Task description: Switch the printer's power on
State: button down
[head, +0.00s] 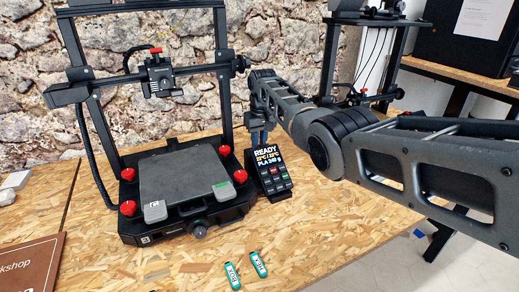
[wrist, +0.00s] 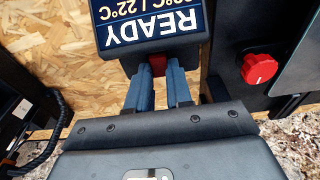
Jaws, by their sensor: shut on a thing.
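In the wrist view the screen (wrist: 150,20) appears upside down. My gripper (wrist: 157,78) has blue fingers closed at the box's back edge, on a small red part (wrist: 157,65) that looks like a switch. In the head view my gripper (head: 258,130) is behind the box, and the red part is hidden.
Red bed knobs (head: 127,207) sit at the printer's corners; one knob (wrist: 259,68) is right of my fingers in the wrist view. A brown sign (head: 30,265) is at left. A stone wall stands behind.

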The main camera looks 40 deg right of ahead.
jog(key=b, duration=0.3)
jog(key=shift+w+d+f+g, duration=0.1)
jog(key=shift+w+f+g, duration=0.05)
jog(key=shift+f+g, duration=0.25)
jog(key=shift+r+b, duration=0.35)
jog(key=shift+b, duration=0.3)
jog(key=c, duration=1)
grip_release()
jog(key=shift+r+p, duration=0.4)
jog(key=shift+r, duration=3.5)
